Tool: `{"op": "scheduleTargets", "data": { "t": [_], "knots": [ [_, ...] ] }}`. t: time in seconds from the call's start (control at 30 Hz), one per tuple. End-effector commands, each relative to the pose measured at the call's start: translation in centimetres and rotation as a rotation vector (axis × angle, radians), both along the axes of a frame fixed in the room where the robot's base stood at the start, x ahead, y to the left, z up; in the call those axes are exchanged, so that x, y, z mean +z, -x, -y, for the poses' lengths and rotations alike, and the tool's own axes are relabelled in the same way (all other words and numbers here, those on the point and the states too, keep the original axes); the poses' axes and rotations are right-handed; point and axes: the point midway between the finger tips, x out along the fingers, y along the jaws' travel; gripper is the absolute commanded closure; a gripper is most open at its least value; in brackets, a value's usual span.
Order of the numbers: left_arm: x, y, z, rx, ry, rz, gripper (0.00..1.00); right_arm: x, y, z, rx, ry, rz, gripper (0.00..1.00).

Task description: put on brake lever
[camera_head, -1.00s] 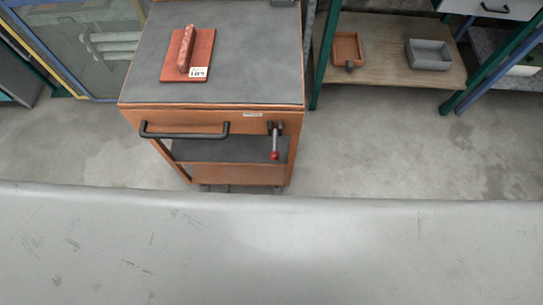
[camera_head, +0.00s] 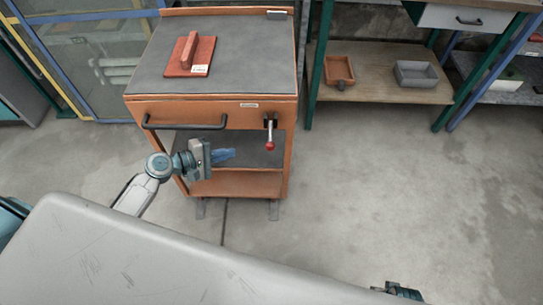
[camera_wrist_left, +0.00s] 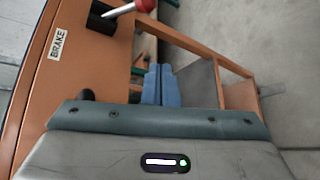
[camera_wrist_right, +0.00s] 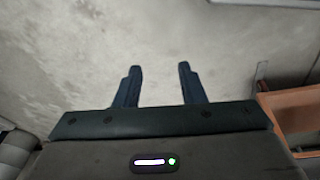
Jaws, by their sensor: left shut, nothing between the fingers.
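The brake lever (camera_head: 269,132) is on the front of the orange cart, near its right corner. It hangs down and ends in a red knob (camera_head: 270,146). In the left wrist view the lever (camera_wrist_left: 123,9) and red knob (camera_wrist_left: 146,4) show at the top edge. My left gripper (camera_head: 232,154) is in front of the cart, left of the knob and slightly lower. Its blue fingers (camera_wrist_left: 161,85) are shut together, empty and apart from the lever. My right gripper (camera_wrist_right: 159,75) is open and empty above bare floor. Part of it shows at the bottom of the head view.
The orange cart (camera_head: 215,112) has a black handle (camera_head: 185,125) left of the lever and a BRAKE label (camera_wrist_left: 58,43). A shelf (camera_head: 375,88) with two trays stands at right. The floor (camera_head: 390,190) right of the cart is clear.

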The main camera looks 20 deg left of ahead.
Motion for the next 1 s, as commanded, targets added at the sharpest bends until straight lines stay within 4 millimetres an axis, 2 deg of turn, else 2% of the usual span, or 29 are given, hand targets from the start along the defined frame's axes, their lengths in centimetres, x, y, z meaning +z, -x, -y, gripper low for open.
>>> {"op": "scheduleTargets", "data": {
  "t": [0.1, 0.23, 0.63, 0.77, 1.0],
  "knots": [
    [2.0, -0.1, 0.6, -0.018, 0.063, 0.004, 1.0, 0.7, -0.2, -0.1, 0.001, 0.0, 0.004, 0.64],
    [2.6, -0.1, 0.8, -0.023, 0.087, 0.002, 1.0, 1.0, -0.2, -0.1, 0.001, 0.0, 0.004, 0.64],
    [2.5, -0.5, 1.3, -0.021, 0.088, 0.005, 1.0, 0.9, -0.2, -0.1, 0.001, 0.001, 0.005, 0.64],
    [2.2, -1.5, 2.4, -0.019, 0.09, 0.005, 1.0, 0.8, -0.2, 0.0, 0.001, 0.001, 0.006, 0.64],
    [1.1, -4.2, 5.3, -0.019, 0.089, 0.005, 1.0, -1.1, 0.8, 0.2, 0.0, 0.002, -0.015, 0.64]
  ]
}}
